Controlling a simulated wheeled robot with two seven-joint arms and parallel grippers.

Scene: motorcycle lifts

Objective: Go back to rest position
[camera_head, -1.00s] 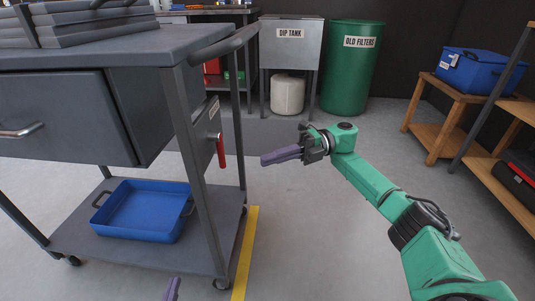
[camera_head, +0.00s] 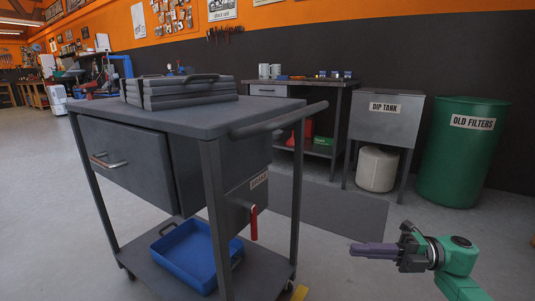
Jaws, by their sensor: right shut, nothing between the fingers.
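My right gripper (camera_head: 374,249) shows at the lower right, with its purple fingers together and pointing left. It is empty and held in free air over the floor, to the right of the grey cart (camera_head: 203,121) and apart from it. My green right arm comes in from the bottom right edge, and most of it is out of the picture. My left gripper is not in the picture.
The cart carries stacked grey trays (camera_head: 185,95) on top and a blue tray (camera_head: 190,252) on its lower shelf. A red handle (camera_head: 254,223) hangs on its side. The dip tank (camera_head: 386,122) and green filter barrel (camera_head: 462,152) stand behind my gripper. Floor between is clear.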

